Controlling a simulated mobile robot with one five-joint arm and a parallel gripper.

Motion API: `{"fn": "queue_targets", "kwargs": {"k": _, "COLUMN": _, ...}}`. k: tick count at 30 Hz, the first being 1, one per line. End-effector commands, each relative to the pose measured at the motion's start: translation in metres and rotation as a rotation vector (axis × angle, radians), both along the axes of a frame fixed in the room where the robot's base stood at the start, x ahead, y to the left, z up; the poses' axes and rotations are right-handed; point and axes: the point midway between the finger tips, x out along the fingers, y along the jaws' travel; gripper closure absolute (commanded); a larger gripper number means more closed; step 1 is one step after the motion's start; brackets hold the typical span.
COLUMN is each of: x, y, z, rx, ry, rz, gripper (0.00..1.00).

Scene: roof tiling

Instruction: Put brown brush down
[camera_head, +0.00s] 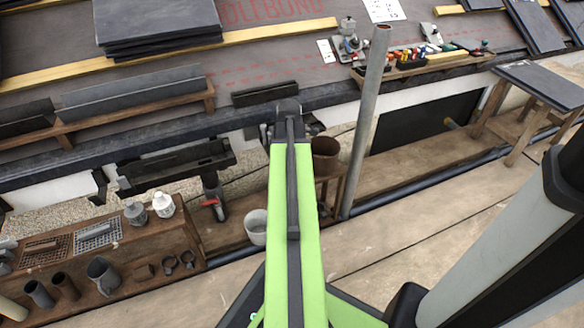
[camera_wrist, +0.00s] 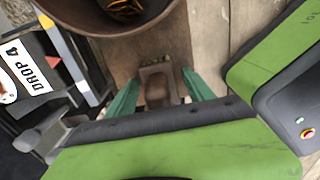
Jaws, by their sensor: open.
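My gripper (camera_wrist: 160,77) shows in the wrist view as two green fingers set apart, so it is open. A brown object (camera_wrist: 157,90), which looks like the brown brush, lies between the fingers on or just above a brown wooden surface. I cannot tell whether either finger touches it. Its lower end is hidden behind my own arm. In the head view my arm reaches toward the roof edge and hides the fingers and the brush.
A brown bucket (camera_wrist: 110,12) with orange bits inside stands just beyond the fingers; it also shows in the head view (camera_head: 325,150). A "DROP 4" sign (camera_wrist: 28,70) is at left. A grey pole (camera_head: 365,120) stands right of my arm. A tool shelf (camera_head: 110,255) is at lower left.

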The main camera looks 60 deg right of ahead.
Motion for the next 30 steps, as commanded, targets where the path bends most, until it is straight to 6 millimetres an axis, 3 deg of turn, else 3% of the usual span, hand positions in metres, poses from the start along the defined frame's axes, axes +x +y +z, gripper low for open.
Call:
{"fn": "queue_targets", "kwargs": {"k": 8, "x": 0.000, "y": 0.000, "z": 0.034, "rx": 0.000, "ry": 0.000, "rz": -0.001, "gripper": 0.39}}
{"fn": "queue_targets", "kwargs": {"k": 19, "x": 0.000, "y": -0.001, "z": 0.114, "rx": 0.000, "ry": 0.000, "rz": -0.001, "gripper": 0.39}}
{"fn": "queue_targets", "kwargs": {"k": 23, "x": -0.001, "y": -0.001, "z": 0.125, "rx": 0.000, "ry": 0.000, "rz": -0.002, "gripper": 0.39}}
{"fn": "queue_targets", "kwargs": {"k": 30, "x": -0.001, "y": -0.001, "z": 0.123, "rx": 0.000, "ry": 0.000, "rz": -0.002, "gripper": 0.39}}
